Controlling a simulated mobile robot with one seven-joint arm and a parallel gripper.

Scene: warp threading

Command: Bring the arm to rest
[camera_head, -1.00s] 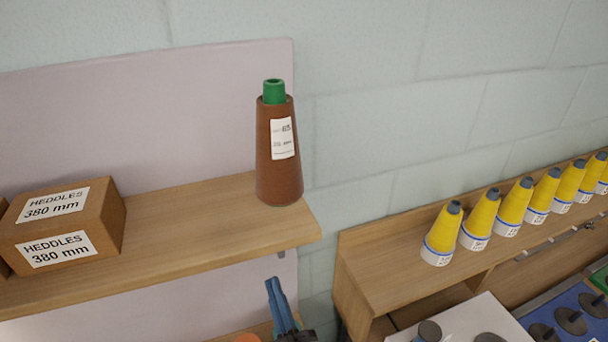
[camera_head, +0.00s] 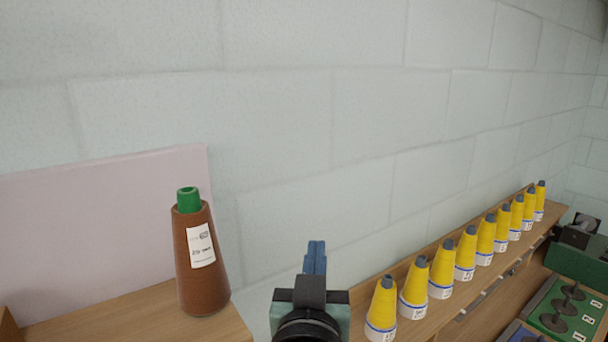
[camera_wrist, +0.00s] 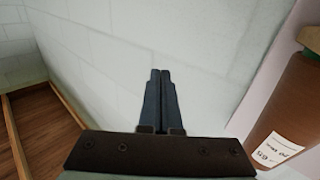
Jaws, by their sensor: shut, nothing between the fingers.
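My gripper (camera_head: 315,258) is in the lower middle of the head view, in front of the pale block wall. Its blue fingers are together with nothing between them. In the wrist view my gripper (camera_wrist: 159,75) points at the bare wall, fingers side by side. It is apart from the brown cone with a green top (camera_head: 201,262), which stands upright on the wooden shelf to the left. The cone also shows at the right edge of the wrist view (camera_wrist: 293,105).
The wooden shelf (camera_head: 130,322) ends just right of the cone. A row of several yellow cones (camera_head: 442,268) stands on a long wooden rack (camera_head: 420,272) at right. A green tray with dark spindles (camera_head: 568,312) lies at lower right. The wall (camera_head: 300,110) is bare above.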

